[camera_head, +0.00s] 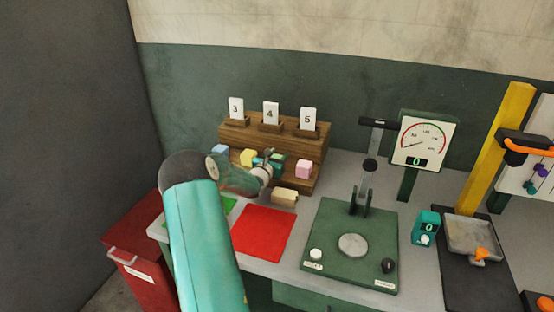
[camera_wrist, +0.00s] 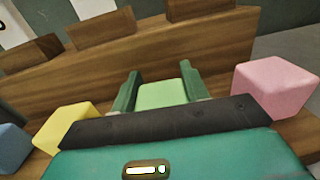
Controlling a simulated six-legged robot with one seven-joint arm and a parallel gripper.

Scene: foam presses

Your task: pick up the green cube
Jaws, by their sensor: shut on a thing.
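The green cube (camera_wrist: 162,95) is light green and sits between the two fingers of my gripper (camera_wrist: 160,92) in the wrist view. My gripper is shut on it, in front of the wooden stepped rack; whether the cube touches the shelf cannot be told. In the head view my gripper (camera_head: 277,162) is at the rack's lower shelf, and my gripper and arm mostly hide the cube there.
The wooden rack (camera_head: 232,133) bears cards 3, 4 and 5. A yellow cube (camera_wrist: 66,128) is left of my gripper, a pink cube (camera_wrist: 273,86) right, a blue cube (camera_wrist: 12,140) far left. A beige block (camera_head: 285,198) lies before the rack. A red mat (camera_head: 263,232) and green press (camera_head: 340,270) are nearer.

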